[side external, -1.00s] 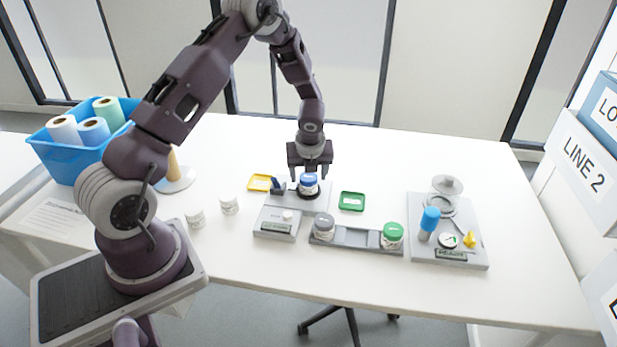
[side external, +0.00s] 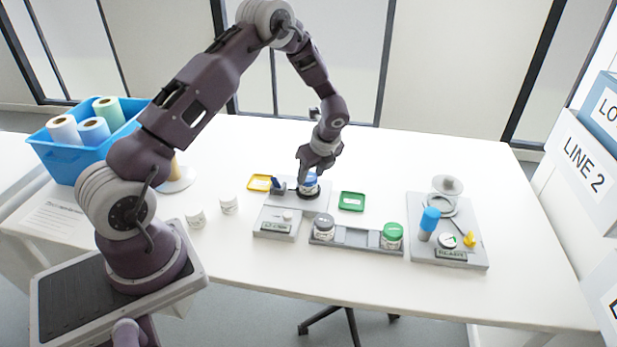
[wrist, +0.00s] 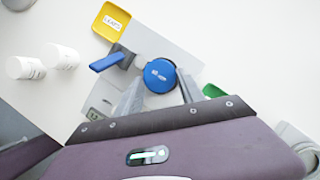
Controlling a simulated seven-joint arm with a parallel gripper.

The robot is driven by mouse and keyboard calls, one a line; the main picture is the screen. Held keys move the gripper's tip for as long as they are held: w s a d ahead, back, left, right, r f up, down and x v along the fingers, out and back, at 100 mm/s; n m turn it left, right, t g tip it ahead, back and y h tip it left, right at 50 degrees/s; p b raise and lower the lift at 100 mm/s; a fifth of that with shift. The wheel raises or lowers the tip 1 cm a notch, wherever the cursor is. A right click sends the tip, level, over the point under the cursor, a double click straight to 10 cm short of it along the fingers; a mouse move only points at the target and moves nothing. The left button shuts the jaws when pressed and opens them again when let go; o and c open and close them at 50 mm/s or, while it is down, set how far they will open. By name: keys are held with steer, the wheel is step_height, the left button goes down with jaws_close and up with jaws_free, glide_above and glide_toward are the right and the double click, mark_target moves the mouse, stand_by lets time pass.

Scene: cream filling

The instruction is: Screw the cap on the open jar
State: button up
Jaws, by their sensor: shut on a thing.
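The jar (side external: 310,190) stands in the dark round holder on the grey fixture plate, with the blue cap (side external: 311,180) on top of it. In the wrist view the blue cap (wrist: 160,75) lies between the tips of my gripper's fingers, seen from above, with a small printed label. My gripper (side external: 311,173) points down over the jar and is shut on the blue cap. The jar's body is mostly hidden in the wrist view, so I cannot tell how the threads sit.
A blue-handled clamp (wrist: 107,62) is beside the jar. A yellow tray (side external: 260,182) and a green tray (side external: 352,201) lie nearby. A grey-capped jar (side external: 324,228) and a green-capped jar (side external: 392,235) stand in a rack in front. Two white jars (side external: 228,204) stand at left.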

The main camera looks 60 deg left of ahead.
steer(key=m, duration=0.1)
steer(key=m+t, duration=0.1)
steer(key=shift+s+m, duration=0.3)
jaws_close()
steer(key=m+t, duration=0.1)
steer(key=m, duration=0.2)
steer(key=shift+s+h, duration=0.1)
steer(key=shift+h, duration=0.2)
steer(key=m, duration=0.2)
steer(key=t, duration=0.1)
steer(key=shift+s+a+m+h, duration=0.2)
steer(key=shift+a+m+h, duration=0.1)
steer(key=shift+m, duration=0.1)
steer(key=o, duration=0.9)
jaws_free()
steer(key=shift+m+h, duration=0.3)
steer(key=shift+m, duration=0.4)
steer(key=o, duration=0.5)
steer(key=shift+c, duration=0.2)
